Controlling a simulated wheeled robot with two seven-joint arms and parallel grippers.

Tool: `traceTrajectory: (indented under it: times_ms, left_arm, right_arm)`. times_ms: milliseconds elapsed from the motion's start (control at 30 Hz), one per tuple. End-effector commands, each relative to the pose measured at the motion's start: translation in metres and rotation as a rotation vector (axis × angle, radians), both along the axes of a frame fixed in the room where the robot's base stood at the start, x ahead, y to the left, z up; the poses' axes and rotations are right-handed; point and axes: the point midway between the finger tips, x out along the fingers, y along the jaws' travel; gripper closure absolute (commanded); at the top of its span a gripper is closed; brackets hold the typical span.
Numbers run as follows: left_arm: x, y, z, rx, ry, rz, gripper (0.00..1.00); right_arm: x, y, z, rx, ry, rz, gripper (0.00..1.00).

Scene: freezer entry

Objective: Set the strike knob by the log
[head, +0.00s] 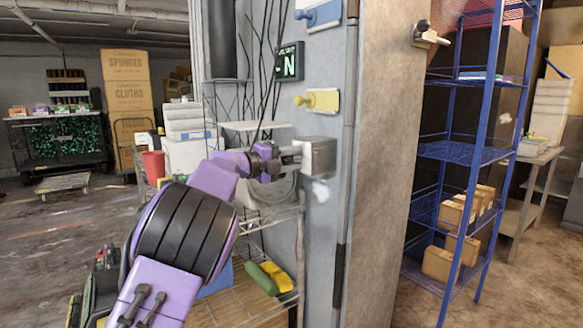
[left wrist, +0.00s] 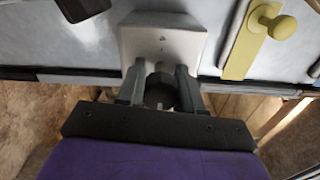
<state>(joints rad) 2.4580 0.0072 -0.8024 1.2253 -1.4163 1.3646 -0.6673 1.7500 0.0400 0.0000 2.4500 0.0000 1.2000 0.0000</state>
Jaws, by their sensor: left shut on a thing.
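A grey metal box (head: 319,157) is fixed to the edge of the grey upright panel. It also shows in the left wrist view (left wrist: 163,40). A dark round knob (left wrist: 160,90) sticks out from it. My left gripper (head: 291,158) reaches it from the left. In the left wrist view its two fingers (left wrist: 160,84) are shut on the knob from both sides and partly hide it. Above the box, a small black display (head: 289,62) shows a green "N" with a mark before it. I cannot make out a written log. My right gripper is not in view.
A yellow plate with a knob (head: 317,100) sits above the box, and a blue plate with a handle (head: 321,14) is higher up. A wire rack (head: 265,300) stands below my arm. Blue shelving (head: 465,152) with cartons is to the right, beyond the thick door edge (head: 378,180).

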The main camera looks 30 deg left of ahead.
Motion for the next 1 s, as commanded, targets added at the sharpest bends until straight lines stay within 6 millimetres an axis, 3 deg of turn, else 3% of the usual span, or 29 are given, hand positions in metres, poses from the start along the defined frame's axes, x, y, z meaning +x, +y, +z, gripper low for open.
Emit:
traceTrajectory:
  times_ms: [633, 667, 700, 1000]
  left_arm:
    - [0.0003, 0.0002, -0.0022, 0.042, -0.013, 0.0, 0.95]
    - [0.0002, 0.0001, -0.0021, 0.042, -0.013, 0.0, 0.55]
    - [0.0003, 0.0001, -0.0021, 0.042, -0.013, 0.0, 0.42]
    - [-0.0008, 0.0004, -0.0009, 0.041, -0.016, 0.0, 0.39]
  right_arm:
    - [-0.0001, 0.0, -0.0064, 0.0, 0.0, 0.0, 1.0]
    - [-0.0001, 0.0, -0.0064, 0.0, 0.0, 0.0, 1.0]
    - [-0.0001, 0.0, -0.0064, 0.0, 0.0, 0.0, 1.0]
    - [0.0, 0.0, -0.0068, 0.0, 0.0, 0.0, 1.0]
